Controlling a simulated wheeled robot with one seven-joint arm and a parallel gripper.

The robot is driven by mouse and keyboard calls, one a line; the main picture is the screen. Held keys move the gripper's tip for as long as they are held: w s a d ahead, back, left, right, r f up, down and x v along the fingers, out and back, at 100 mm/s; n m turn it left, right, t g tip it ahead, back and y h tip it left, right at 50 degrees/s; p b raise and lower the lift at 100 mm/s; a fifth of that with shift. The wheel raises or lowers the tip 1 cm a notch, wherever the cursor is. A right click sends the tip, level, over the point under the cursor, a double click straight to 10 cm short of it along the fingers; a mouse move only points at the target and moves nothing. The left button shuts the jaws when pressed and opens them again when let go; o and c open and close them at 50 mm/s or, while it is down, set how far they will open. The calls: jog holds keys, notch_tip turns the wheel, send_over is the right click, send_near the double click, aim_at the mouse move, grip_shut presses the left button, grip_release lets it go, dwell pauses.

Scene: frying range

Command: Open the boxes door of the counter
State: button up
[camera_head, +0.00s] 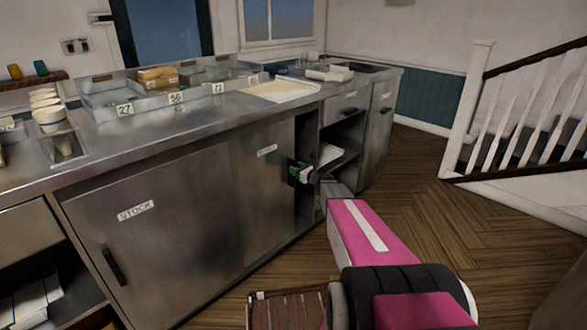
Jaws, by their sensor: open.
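The long steel counter (190,120) has two flat front doors. The left door (160,240) has a "STOCK" label and a dark upright handle. The door to its right (262,195) has a small white label too small to read clearly; it looks like the boxes door. A narrow dark gap (307,135) shows beyond its right edge. My gripper (298,172) is open at that right edge, in front of the gap. It hides part of the edge, and I cannot tell whether it touches the door. No handle shows on this door.
Right of the gap are an open shelf (343,138) and further fronts with dark handles. Paper cups (48,110), trays (160,90) and a board (281,90) stand on top. Wooden floor (430,200) is clear toward the stair railing (530,100).

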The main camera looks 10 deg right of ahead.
jog(key=shift+x, duration=1.15)
